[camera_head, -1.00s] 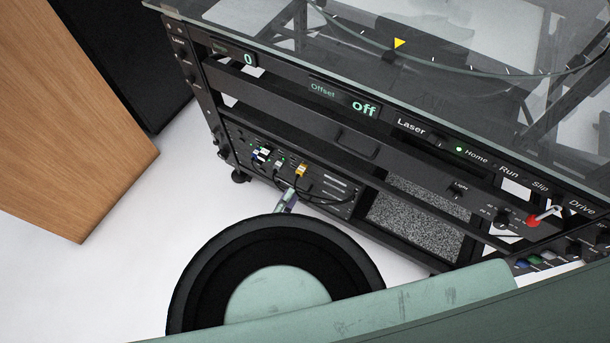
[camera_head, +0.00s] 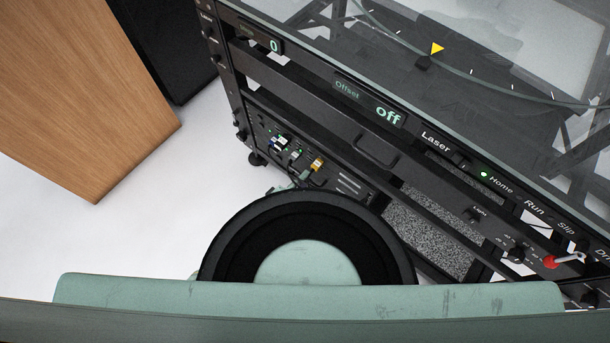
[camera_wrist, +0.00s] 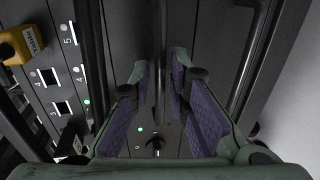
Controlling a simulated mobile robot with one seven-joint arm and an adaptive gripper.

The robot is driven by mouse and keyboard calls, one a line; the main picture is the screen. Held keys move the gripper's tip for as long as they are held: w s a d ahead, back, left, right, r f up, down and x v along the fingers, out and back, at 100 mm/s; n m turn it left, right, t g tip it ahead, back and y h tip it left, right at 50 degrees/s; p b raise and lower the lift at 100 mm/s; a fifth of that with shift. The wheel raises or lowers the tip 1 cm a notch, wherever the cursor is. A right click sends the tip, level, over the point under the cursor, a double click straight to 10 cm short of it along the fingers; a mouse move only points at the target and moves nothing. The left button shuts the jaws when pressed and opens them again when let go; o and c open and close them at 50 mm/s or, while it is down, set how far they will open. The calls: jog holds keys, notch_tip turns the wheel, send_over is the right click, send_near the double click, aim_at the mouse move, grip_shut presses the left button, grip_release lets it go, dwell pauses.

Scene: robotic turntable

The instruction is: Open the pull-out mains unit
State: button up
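The panel with plugs and cables (camera_head: 300,160), which I take to be the mains unit, sits low at the left end of the black rack in the head view. In the wrist view its dark face shows numbered sockets (camera_wrist: 62,107) and a yellow plug (camera_wrist: 22,44) at the left. My gripper (camera_wrist: 161,66) is open, with its two purple-padded fingers apart in front of dark upright bars and edges. I cannot tell whether either finger touches them. In the head view my arm hides most of the gripper.
A glass-topped turntable (camera_head: 480,70) is above the rack. A wooden cabinet (camera_head: 90,90) stands at the left, with clear white floor (camera_head: 150,225) between.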

jog(key=shift+w+d+f, duration=0.15)
jog(key=shift+w+d, duration=0.2)
jog(key=shift+w, duration=0.15)
jog(key=shift+c, duration=0.5)
grip_shut()
